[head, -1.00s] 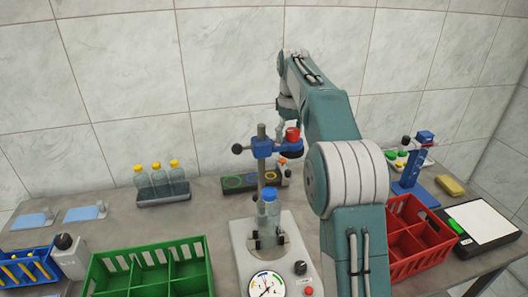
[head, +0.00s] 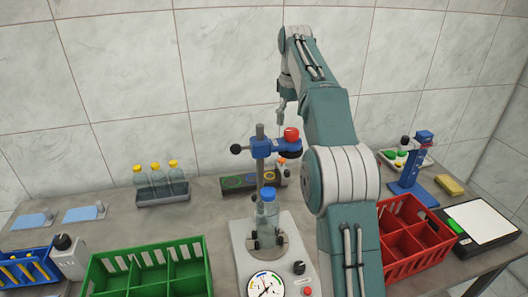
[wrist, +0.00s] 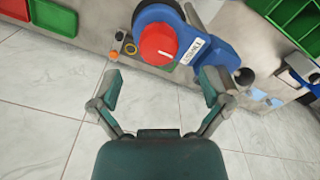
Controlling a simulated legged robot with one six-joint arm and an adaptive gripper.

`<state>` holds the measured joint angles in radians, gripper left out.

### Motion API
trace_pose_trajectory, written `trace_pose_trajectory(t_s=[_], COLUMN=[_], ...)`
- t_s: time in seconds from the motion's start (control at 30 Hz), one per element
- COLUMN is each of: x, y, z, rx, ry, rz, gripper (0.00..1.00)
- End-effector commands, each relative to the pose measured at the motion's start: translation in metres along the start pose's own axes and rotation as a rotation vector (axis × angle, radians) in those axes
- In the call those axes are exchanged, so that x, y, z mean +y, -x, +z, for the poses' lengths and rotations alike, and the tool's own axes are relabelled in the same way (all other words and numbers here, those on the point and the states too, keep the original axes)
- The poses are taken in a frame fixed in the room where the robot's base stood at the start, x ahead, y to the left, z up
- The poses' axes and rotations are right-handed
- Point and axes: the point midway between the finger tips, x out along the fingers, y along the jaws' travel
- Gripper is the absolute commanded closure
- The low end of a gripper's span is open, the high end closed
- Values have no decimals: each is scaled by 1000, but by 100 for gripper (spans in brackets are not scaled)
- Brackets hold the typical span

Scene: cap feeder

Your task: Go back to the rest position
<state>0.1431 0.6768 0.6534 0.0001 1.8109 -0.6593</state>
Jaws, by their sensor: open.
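My gripper (wrist: 160,92) is open and empty in the wrist view, its two fingers spread apart. In the head view my gripper (head: 282,112) hangs above and behind the capping stand, clear of it. The stand's blue head (head: 272,147) carries a red knob (head: 291,134); the knob also shows in the wrist view (wrist: 158,43), beyond the fingers. A clear bottle with a blue cap (head: 268,209) stands upright in the stand.
A green crate (head: 150,262) is at front left and a red crate (head: 410,240) at right. Three yellow-capped bottles (head: 160,182) stand in a rack at back left. A blue stand (head: 412,170) is at back right. The air above the table at left is free.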

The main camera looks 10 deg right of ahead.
Motion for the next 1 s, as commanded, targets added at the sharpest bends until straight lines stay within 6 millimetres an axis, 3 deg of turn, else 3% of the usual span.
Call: trace_pose_trajectory(t_s=[0.53, 1.0], x=[-5, -72], y=[14, 51], z=[4, 57], rx=[8, 125], ry=[-9, -150], rz=[6, 75], gripper=[3, 3])
